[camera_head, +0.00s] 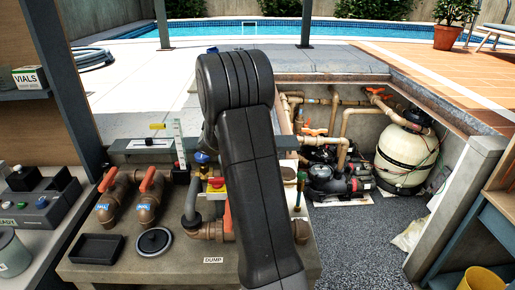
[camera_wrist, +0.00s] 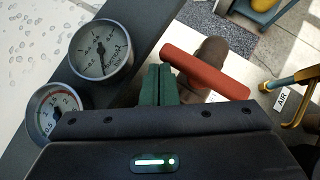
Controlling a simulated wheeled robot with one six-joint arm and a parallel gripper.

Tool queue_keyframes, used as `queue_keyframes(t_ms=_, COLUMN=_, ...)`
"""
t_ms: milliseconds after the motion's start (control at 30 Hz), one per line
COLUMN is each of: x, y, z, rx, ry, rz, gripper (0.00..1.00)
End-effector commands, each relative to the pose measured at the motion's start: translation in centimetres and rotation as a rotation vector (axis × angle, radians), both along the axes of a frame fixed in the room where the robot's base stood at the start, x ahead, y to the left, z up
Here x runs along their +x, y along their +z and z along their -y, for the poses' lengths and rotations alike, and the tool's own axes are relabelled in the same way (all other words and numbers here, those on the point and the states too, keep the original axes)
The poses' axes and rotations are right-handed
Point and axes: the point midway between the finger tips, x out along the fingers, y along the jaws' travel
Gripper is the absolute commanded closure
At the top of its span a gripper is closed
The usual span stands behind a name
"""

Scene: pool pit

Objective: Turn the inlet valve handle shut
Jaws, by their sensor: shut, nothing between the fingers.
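A red bar handle (camera_wrist: 205,70) on a brownish valve body (camera_wrist: 212,50) lies just right of my fingers in the wrist view. My gripper (camera_wrist: 158,84) shows there as two green fingers pressed together, empty. Its tips are close beside the handle's left end; I cannot tell if they touch. In the head view my arm hides the gripper. Two brown valves with orange handles, a left one (camera_head: 108,180) and a right one (camera_head: 147,181), stand on the bench at left with blue tags. Part of another orange handle (camera_head: 228,219) shows beside my arm. I cannot read which is the inlet.
Two round gauges, an upper one (camera_wrist: 101,49) and a lower one (camera_wrist: 55,110), sit left of my fingers. A yellow-ended lever (camera_wrist: 295,90) by an AIR label is at right. A black tray (camera_head: 97,247) and round lid (camera_head: 153,241) lie on the bench. A pump (camera_head: 335,183) stands in the pit.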

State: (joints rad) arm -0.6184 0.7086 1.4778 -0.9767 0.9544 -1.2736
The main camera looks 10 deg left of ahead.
Motion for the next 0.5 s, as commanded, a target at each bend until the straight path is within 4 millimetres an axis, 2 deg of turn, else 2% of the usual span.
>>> queue_keyframes(t_ms=333, x=-0.03, y=-0.01, z=-0.01, rx=0.000, ry=0.000, rz=0.000, gripper=1.00)
queue_keyframes(t_ms=500, x=-0.69, y=0.85, z=-0.64, rx=0.002, ry=0.001, rz=0.002, gripper=1.00)
